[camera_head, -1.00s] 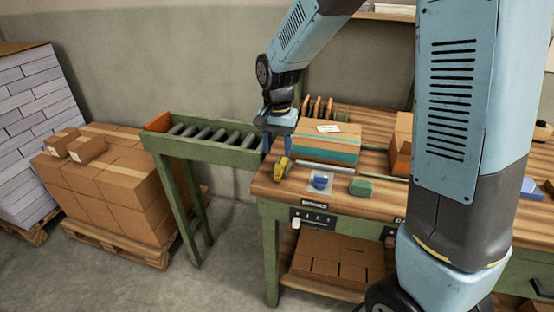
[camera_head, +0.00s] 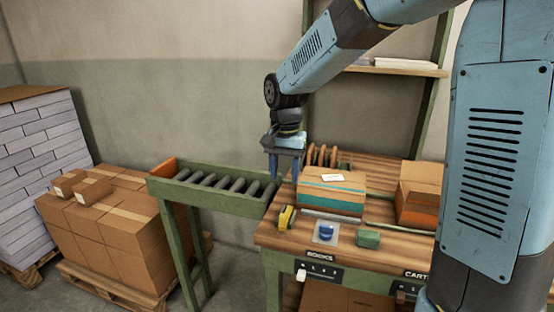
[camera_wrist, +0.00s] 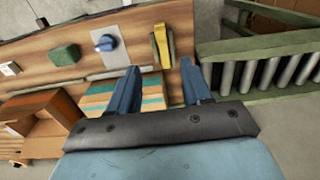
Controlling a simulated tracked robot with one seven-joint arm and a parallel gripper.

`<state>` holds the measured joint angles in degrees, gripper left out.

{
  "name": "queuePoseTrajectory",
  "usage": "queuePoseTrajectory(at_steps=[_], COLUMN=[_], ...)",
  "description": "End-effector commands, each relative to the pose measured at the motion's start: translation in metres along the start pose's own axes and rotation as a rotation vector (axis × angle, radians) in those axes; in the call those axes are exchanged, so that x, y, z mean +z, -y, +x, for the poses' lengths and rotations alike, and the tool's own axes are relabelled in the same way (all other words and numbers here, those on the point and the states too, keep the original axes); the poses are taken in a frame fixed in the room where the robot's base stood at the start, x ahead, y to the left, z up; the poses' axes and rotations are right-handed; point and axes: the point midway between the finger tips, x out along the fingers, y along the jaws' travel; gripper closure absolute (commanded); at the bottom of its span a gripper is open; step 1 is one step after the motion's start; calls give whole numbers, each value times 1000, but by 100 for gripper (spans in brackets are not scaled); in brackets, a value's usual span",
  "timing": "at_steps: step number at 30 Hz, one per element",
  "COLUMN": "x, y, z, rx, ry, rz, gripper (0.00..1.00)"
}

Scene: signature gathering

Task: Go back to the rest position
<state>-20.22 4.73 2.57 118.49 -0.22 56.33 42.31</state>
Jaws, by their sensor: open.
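My gripper (camera_head: 282,165) is open and empty, pointing down in the head view, above the left end of the wooden workbench (camera_head: 290,240) beside the roller conveyor. In the wrist view its two blue fingers (camera_wrist: 155,92) stand apart with nothing between them. A cardboard box (camera_head: 330,205) with a teal band and a white label on top stands on the bench to the right of the gripper. It also shows in the wrist view (camera_wrist: 97,100), partly hidden behind my finger.
The roller conveyor (camera_head: 215,202) adjoins the bench on the left. A yellow tool (camera_head: 286,217), a blue stamp-like object (camera_head: 326,232) and a green block (camera_head: 368,239) lie along the bench front. An open box (camera_head: 419,185) stands at right. Stacked cartons (camera_head: 112,220) stand on a pallet.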

Motion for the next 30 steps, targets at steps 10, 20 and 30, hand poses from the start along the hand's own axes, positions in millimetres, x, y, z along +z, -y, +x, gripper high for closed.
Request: queuePoseTrajectory(at_steps=[10,20,30], x=[19,56,104], y=[-73,-147,-211], z=[-52,-86,-100], rx=[-64,-100,-100], ry=[-110,-241,-386], rz=[-78,-172,-267], gripper=[51,51,51])
